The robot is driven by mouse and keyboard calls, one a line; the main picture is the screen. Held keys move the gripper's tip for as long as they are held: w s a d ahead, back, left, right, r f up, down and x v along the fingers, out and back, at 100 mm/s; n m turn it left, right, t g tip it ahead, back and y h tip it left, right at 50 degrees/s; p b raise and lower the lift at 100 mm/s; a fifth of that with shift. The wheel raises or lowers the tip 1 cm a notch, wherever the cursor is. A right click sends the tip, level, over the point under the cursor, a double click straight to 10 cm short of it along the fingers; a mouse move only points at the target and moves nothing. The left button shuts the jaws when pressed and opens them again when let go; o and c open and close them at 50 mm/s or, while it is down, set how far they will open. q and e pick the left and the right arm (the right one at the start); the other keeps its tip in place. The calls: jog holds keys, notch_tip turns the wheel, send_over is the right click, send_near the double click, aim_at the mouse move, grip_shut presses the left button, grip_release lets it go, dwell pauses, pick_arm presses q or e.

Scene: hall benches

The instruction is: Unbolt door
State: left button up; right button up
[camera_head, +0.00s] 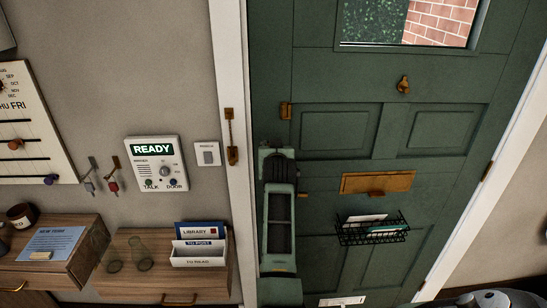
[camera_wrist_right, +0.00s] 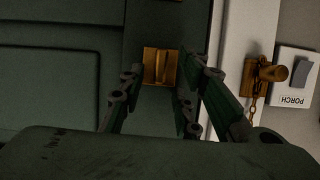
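The green door (camera_head: 340,130) is closed in its white frame. A brass fitting (camera_wrist_right: 160,67) on the door's edge shows in the right wrist view, where the picture is upside down. My right gripper (camera_wrist_right: 157,90) is open, its fingers spread to either side of that fitting in the picture; I cannot tell whether they touch it. In the head view a green arm (camera_head: 279,225) of mine covers part of the door's left edge, and the fingertips are hidden. A small brass fitting (camera_head: 285,110) shows above it. My left gripper is not in view.
A brass chain (camera_head: 231,130) hangs on the frame, beside a PORCH switch (camera_head: 207,153) and an intercom (camera_head: 157,164). A brass letter plate (camera_head: 376,183) and black wire basket (camera_head: 372,230) are on the door. A wooden shelf (camera_head: 150,282) with a letter rack stands left.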

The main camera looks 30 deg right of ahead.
notch_tip(320, 180, up, 9)
jog(key=shift+f, duration=0.1)
dwell(0.6)
